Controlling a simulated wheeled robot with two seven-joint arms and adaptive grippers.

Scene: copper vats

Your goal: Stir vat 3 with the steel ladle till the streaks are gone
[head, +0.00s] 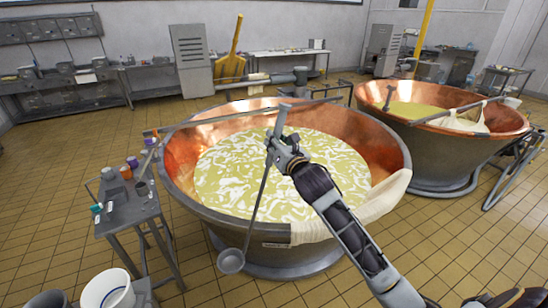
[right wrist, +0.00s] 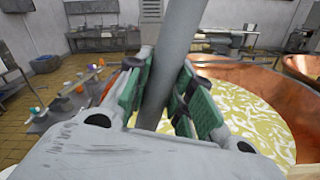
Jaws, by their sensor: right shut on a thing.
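The near copper vat (head: 385,150) holds yellow-green liquid (head: 225,170) with many white streaks across its surface. My right gripper (head: 280,141) is over the vat, shut on the handle of the steel ladle (head: 262,195). In the right wrist view the grey handle (right wrist: 168,60) runs between the green finger pads of the gripper (right wrist: 160,100). The ladle slants down toward the left, and its bowl (head: 231,261) shows in front of the vat's near outer wall, not in the liquid. My left gripper is not in view.
A second copper vat (head: 440,150) stands at the right, with a cloth over its rim. A pale cloth (head: 350,218) hangs over the near vat's front right rim. A small grey table (head: 128,212) with cups and bottles stands left. A white bucket (head: 108,290) is at bottom left.

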